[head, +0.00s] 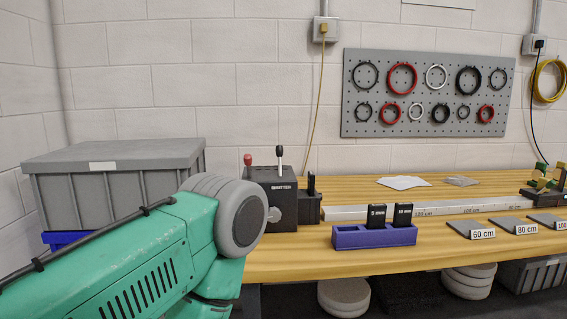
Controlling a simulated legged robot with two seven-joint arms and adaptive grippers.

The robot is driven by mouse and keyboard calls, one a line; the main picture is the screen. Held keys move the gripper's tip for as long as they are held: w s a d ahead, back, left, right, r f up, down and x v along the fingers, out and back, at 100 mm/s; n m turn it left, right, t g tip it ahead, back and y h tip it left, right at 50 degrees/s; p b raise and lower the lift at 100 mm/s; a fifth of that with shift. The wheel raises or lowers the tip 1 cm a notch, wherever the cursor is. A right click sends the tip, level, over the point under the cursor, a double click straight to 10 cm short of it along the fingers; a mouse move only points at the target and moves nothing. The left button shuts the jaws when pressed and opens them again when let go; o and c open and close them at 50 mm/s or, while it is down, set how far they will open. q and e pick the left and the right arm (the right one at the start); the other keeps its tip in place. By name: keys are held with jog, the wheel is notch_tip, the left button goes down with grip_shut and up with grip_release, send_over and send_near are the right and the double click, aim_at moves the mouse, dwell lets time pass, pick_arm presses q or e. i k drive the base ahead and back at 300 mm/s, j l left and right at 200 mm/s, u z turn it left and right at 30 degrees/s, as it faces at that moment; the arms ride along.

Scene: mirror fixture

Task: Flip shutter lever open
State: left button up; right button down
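A dark grey box (272,202) with a small white label, apparently reading "SHUTTER", stands on the wooden bench. A lever with a black knob (279,151) and a pale stem stands about upright on its top. A red knob (248,159) sits at the box's left side. My green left arm comes in from the left, and its grey joint covers the box's lower left part. Neither of my grippers shows, and my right arm is out of view. I cannot tell the shutter's state.
A grey lidded crate (110,165) stands left of the box. A blue-purple holder (350,236) with two black modules sits right of it on the wooden bench (330,262). A long pale rail (400,211) and grey distance plates (471,228) lie further right. A pegboard (430,120) hangs behind.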

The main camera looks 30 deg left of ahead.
aim_at(279, 150)
jog(key=j+z, duration=0.2)
jog(key=j, duration=0.75)
jog(key=j+z, duration=0.25)
jog(key=j, duration=0.75)
jog(key=j+z, duration=0.2)
jog(key=j, duration=0.75)
jog(key=k, duration=0.05)
